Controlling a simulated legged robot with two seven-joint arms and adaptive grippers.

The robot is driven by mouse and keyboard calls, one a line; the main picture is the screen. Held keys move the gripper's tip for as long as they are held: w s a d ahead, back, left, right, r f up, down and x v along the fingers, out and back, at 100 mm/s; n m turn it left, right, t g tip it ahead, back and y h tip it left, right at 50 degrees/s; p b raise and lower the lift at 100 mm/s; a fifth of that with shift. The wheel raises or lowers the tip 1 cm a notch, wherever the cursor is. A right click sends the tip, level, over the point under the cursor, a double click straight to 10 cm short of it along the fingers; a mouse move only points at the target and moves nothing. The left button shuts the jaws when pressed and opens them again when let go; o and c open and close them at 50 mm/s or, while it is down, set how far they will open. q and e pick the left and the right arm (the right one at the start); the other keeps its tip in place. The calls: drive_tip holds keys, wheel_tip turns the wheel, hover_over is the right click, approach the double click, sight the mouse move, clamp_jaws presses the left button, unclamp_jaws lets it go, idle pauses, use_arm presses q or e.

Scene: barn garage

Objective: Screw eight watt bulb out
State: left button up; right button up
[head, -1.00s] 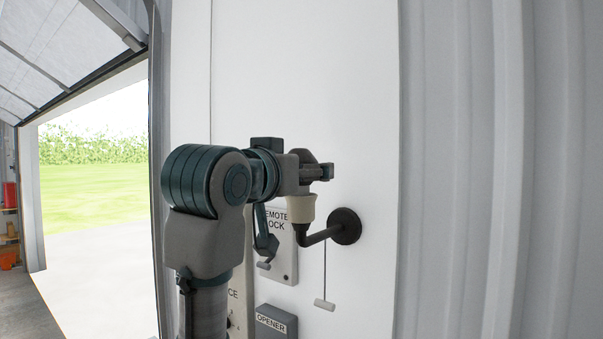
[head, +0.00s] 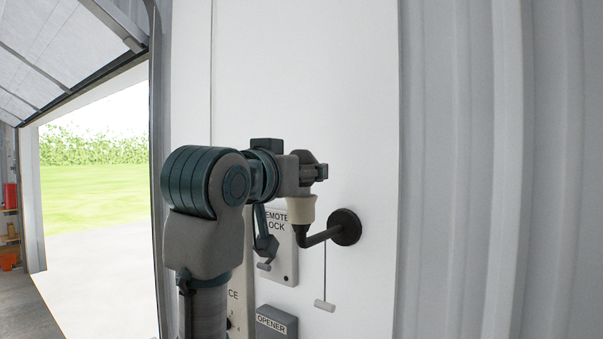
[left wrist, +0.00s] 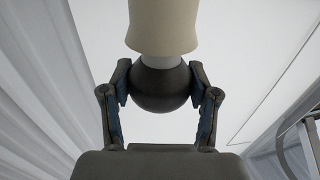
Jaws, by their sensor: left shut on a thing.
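The bulb (left wrist: 161,92) is a dark round globe with a pale neck. In the left wrist view its neck goes into the beige socket (left wrist: 162,25). My left gripper (head: 309,171) is shut on the globe, one blue-padded finger on each side. In the head view the gripper sits right above the beige socket (head: 301,210) and hides the bulb. The socket stands upright on a dark bent lamp arm (head: 318,237) fixed to the white wall by a round mount (head: 345,227). I cannot tell how far the neck is inside the socket. My right gripper is not in view.
A pull cord with a small handle (head: 324,305) hangs below the lamp. Behind my arm are a "remote lock" panel (head: 287,267) and a grey "opener" box (head: 277,322). Ribbed metal wall (head: 500,150) is at the right; an open doorway (head: 95,200) is at the left.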

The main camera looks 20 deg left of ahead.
use_arm(q)
drive_tip(key=n+y, duration=0.1)
drive_tip(key=y, duration=0.2)
drive_tip(key=n+y+p, duration=0.1)
drive_tip(key=n+y, duration=0.1)
drive_tip(key=shift+r+n+y+p, duration=0.15)
drive_tip(key=shift+n+y+p, duration=0.15)
drive_tip(key=shift+y, duration=0.1)
drive_tip(key=n+y+p, duration=0.1)
drive_tip(key=y, duration=0.1)
drive_tip(key=shift+d+n+g+y, duration=0.15)
drive_tip(key=shift+n+g+y, duration=0.15)
drive_tip(key=shift+n+g, duration=0.1)
drive_tip(key=shift+y, duration=0.3)
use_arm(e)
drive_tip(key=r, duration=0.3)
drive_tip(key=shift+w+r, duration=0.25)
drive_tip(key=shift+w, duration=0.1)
use_arm(q)
drive_tip(key=shift+n, duration=0.3)
